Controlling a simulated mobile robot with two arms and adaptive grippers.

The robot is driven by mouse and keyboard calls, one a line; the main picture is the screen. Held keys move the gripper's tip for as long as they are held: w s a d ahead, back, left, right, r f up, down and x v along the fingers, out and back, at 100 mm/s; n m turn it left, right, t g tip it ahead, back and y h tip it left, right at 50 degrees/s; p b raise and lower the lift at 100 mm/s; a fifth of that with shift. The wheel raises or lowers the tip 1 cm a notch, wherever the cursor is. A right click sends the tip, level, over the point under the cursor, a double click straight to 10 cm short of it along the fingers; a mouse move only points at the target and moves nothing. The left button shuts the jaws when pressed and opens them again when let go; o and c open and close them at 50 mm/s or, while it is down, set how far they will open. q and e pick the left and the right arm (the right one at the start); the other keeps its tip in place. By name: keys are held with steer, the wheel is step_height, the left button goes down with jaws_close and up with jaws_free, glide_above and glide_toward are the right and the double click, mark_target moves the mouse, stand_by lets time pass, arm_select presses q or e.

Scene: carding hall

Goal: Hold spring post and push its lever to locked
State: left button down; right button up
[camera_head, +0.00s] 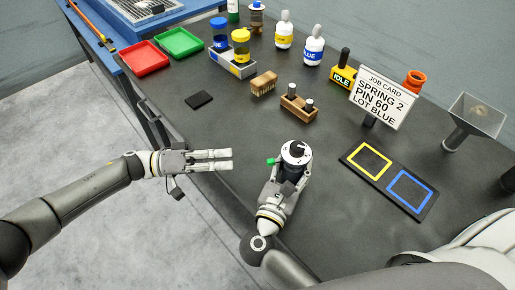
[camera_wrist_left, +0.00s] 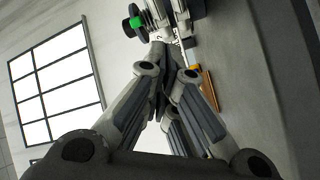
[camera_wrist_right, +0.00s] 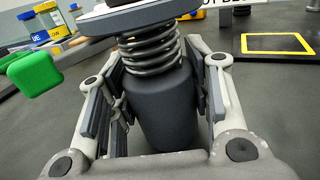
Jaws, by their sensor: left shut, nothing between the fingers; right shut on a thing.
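The spring post (camera_head: 297,152) has a white round top with a black knob and a green-tipped lever (camera_head: 271,161) sticking out to the left. In the right wrist view its dark body (camera_wrist_right: 165,105) and coil spring (camera_wrist_right: 152,50) stand between my fingers, with the green lever end (camera_wrist_right: 35,70) at the left. My right gripper (camera_head: 291,174) is shut on the post's body, which stands about upright. My left gripper (camera_head: 231,160) is shut and empty, left of the lever with a gap between. The green tip also shows beyond its fingers in the left wrist view (camera_wrist_left: 135,22).
A mat (camera_head: 349,158) with yellow and blue squares lies right of the post. The table's front edge is close.

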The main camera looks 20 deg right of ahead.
mark_target(277, 160)
arm_select(q)
steer(key=w+n, duration=0.1)
steer(key=n, duration=0.1)
steer(key=w+r+n, duration=0.1)
steer(key=w+n, duration=0.1)
steer(key=w+a+r+n, duration=0.1)
steer(key=w+n, duration=0.1)
steer(key=shift+r, duration=0.2)
steer(key=shift+g, duration=0.3)
steer(key=x, duration=0.7)
steer(key=s+x, duration=0.1)
steer(key=x, duration=0.2)
steer(key=shift+f, duration=0.2)
steer(key=shift+s+a, duration=0.1)
steer(key=shift+s, duration=1.35)
